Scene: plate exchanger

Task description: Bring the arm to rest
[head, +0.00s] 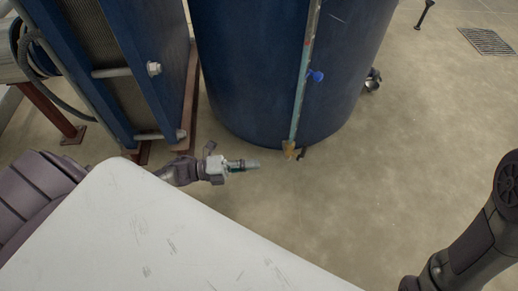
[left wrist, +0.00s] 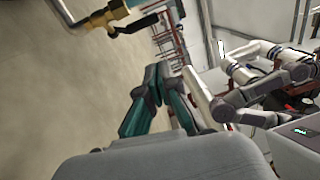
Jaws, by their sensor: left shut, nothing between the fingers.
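My left gripper (head: 254,164) points to the right in the head view, with its green-and-grey fingers together and empty. It is in front of the blue tank, apart from it. In the left wrist view its green fingers (left wrist: 155,75) meet at the tips with nothing between them. My right arm shows at the right edge of the head view, but its gripper is outside the picture.
A large blue tank (head: 250,70) with a level gauge tube (head: 303,75) stands beyond my left gripper. The blue-framed plate exchanger (head: 112,70) is at the left. A brass valve (left wrist: 118,14) shows in the left wrist view. Bare floor (head: 430,130) lies right of the tank.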

